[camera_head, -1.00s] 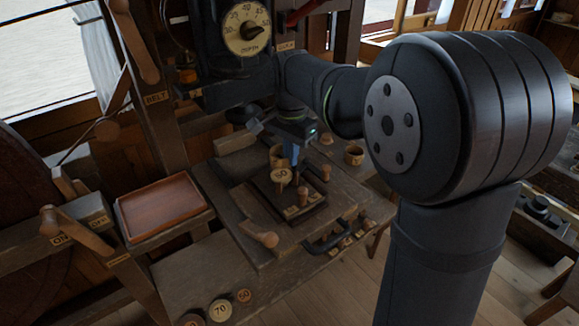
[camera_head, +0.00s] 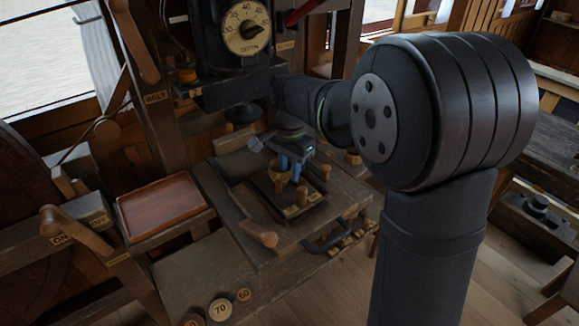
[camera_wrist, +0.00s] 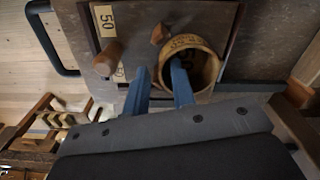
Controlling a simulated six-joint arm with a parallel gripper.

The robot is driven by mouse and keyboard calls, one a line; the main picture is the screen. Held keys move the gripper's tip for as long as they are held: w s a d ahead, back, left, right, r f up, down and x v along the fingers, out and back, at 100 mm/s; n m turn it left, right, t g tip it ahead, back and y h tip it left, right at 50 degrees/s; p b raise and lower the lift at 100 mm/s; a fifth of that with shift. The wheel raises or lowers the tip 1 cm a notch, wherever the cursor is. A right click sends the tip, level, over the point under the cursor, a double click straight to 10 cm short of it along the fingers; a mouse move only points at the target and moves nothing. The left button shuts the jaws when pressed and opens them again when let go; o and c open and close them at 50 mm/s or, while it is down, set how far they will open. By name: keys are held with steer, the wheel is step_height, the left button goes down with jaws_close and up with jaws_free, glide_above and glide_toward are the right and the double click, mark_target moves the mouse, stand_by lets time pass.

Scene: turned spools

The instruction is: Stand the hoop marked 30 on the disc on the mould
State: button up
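The hoop (camera_head: 279,173) is a pale wooden ring over the mould, low and close to level. In the wrist view the hoop (camera_wrist: 207,55) shows faint marks on its rim that I cannot read for certain. A dark surface with a faint mark shows inside it, probably the disc, which is otherwise hidden. My gripper (camera_head: 290,165) has blue fingers astride the hoop's wall, one inside and one outside. In the wrist view a gap shows between my gripper's (camera_wrist: 160,67) outer finger and the wall. The mould (camera_head: 262,204) is a dark plate with wooden pegs.
A wooden knob (camera_head: 260,234) is in front. An empty reddish tray (camera_head: 160,205) lies at left, with numbered discs (camera_head: 221,309) at the front.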

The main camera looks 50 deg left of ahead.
mark_target(289, 170)
step_height(289, 170, up, 13)
steer(key=shift+f, duration=0.15)
stand_by(0.5)
steer(key=shift+f, duration=0.15)
stand_by(0.5)
steer(key=shift+f, duration=4.35)
steer(key=shift+f, duration=0.1)
